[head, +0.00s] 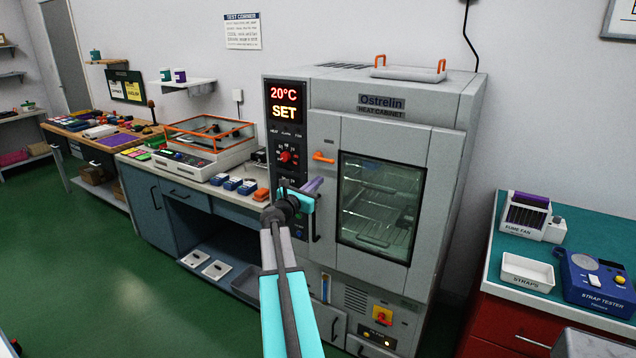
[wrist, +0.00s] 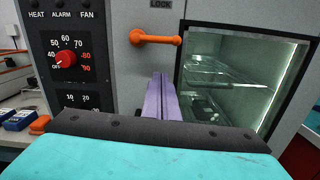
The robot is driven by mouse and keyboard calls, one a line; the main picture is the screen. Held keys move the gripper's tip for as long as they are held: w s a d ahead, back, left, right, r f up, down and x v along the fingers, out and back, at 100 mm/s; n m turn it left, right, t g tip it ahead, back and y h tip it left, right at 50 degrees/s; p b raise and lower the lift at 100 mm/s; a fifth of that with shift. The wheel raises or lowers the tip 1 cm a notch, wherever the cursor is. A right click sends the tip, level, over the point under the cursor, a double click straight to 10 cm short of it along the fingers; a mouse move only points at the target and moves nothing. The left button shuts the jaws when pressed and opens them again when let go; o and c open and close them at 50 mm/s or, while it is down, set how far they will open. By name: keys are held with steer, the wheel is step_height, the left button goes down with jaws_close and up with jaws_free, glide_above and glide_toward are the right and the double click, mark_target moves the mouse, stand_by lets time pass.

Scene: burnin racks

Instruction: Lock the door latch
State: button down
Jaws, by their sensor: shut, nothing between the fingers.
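The heat cabinet (head: 385,120) has a closed door with a dark-framed glass window (head: 380,205). In the wrist view the latch lever (wrist: 155,37) lies nearly level, below the word LOCK (wrist: 161,4). My gripper (head: 316,184) has purple fingers, shut and empty, just below the latch. In the wrist view the fingers (wrist: 161,82) point toward the door beneath the lever, apart from it in the picture. The vertical door handle is partly hidden by my arm.
The control panel with a red knob (head: 285,156) is left of the door. A bench (head: 190,190) with an orange-framed box stands left. A red cabinet with a teal top (head: 500,270) stands right. Green floor (head: 130,290) is clear at left.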

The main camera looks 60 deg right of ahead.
steer(key=a+b, duration=0.1)
steer(key=a, duration=0.6)
steer(key=shift+a+f+b, duration=0.2)
steer(key=shift+a+b, duration=0.15)
steer(key=shift+b, duration=0.05)
steer(key=shift+w, duration=0.15)
